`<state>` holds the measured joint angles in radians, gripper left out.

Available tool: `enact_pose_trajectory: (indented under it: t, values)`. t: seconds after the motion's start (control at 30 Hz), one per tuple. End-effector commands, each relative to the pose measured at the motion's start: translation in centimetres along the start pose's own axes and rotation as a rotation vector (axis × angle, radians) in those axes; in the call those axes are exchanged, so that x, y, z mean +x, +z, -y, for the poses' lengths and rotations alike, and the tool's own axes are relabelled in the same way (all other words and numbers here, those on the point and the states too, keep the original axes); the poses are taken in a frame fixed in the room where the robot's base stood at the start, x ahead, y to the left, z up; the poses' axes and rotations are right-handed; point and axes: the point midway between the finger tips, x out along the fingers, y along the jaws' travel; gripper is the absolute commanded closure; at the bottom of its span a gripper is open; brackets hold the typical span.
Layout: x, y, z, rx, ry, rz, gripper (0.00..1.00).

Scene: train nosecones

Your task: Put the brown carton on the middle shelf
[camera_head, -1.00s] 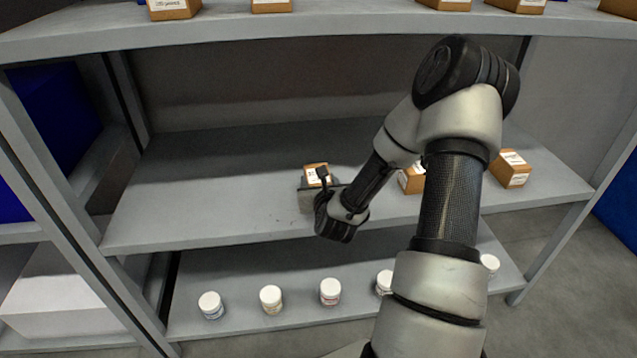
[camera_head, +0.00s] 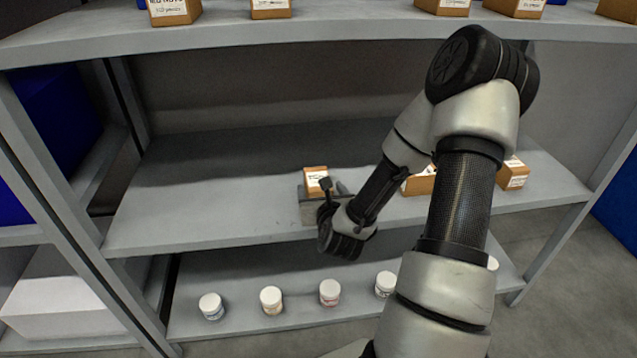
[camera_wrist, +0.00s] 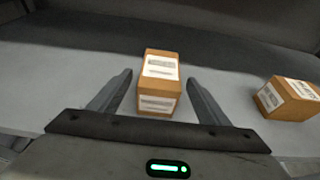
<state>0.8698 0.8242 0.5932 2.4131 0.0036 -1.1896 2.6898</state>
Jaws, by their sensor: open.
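A brown carton (camera_head: 316,179) with white labels stands upright on the middle shelf (camera_head: 200,200). In the wrist view the carton (camera_wrist: 160,84) sits between and slightly beyond the tips of my gripper (camera_wrist: 161,82). The two fingers are spread, with a gap on each side of the carton. In the head view my gripper (camera_head: 318,200) is at the front of the middle shelf, and its fingers are partly hidden by the wrist.
Another carton (camera_wrist: 288,98) stands to the right on the same shelf; cartons also show behind my arm (camera_head: 513,174). Several white-lidded jars (camera_head: 271,300) line the bottom shelf. The top shelf (camera_head: 340,27) holds more cartons. The middle shelf's left is clear.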

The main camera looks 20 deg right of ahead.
Motion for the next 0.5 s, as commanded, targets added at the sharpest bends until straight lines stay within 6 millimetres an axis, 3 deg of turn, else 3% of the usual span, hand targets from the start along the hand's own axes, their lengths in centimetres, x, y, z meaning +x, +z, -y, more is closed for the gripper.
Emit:
enact_pose_trajectory:
  t: [0.03, 0.17, 0.5]
  values:
    - [-1.5, 0.2, 0.1, 0.000, 0.000, -0.003, 0.30]
    - [-4.5, 0.6, 0.0, 0.002, 0.000, -0.004, 0.30]
    - [-6.5, 0.2, 0.0, 0.002, 0.000, -0.002, 0.30]
